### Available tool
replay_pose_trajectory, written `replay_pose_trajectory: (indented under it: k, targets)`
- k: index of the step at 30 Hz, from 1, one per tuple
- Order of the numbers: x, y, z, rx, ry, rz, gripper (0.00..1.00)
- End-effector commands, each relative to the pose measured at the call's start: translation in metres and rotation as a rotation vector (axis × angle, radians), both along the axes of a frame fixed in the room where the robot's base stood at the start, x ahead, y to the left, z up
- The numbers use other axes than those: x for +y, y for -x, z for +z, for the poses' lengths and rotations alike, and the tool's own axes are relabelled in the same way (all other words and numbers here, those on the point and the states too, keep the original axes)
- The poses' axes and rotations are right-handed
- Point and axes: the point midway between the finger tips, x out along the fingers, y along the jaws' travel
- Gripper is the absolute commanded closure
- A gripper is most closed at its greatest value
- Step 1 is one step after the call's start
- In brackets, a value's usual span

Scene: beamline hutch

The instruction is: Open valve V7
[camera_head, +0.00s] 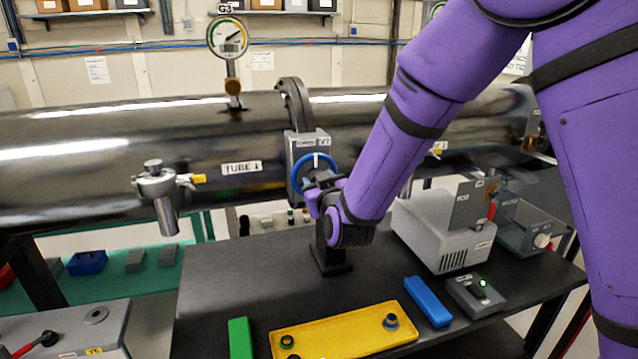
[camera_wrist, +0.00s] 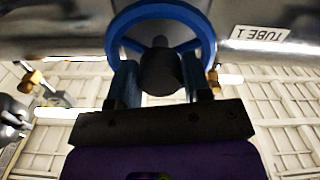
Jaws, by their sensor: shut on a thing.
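Valve V7 has a grey housing (camera_head: 308,145) marked V7 and a blue handwheel (camera_head: 296,172) on its front, beside the dark tube. A white mark shows near the top of the wheel. My gripper (camera_head: 319,188) is at the wheel's lower front and hides part of it. In the wrist view, the blue rim (camera_wrist: 208,36) arches over the dark round hub (camera_wrist: 160,72). The two fingers of my gripper (camera_wrist: 160,84) stand on either side of the hub, shut on the handwheel. The exact contact points are hidden.
Gauge G3 (camera_head: 228,39) stands on the tube (camera_head: 100,150) labelled TUBE 1. A small valve with a yellow tip (camera_head: 162,186) is at left. The black bench (camera_head: 230,275) below holds a yellow tray (camera_head: 345,333), green and blue blocks and grey instruments (camera_head: 440,225).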

Motion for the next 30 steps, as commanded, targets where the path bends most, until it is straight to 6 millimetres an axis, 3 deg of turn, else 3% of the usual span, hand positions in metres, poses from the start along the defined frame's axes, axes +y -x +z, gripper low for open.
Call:
replay_pose_trajectory:
  k: [3,4,7,19,30]
  targets:
    - [0.0,0.001,-0.003,0.006,0.003,0.001,0.79]
    - [0.0,0.001,-0.003,0.006,0.003,0.001,0.51]
    - [0.0,0.001,-0.002,0.005,0.001,0.001,0.31]
    - [-0.002,0.009,0.0,0.001,-0.001,0.001,0.31]
    - [-0.02,0.071,-0.001,0.003,0.001,0.001,0.31]
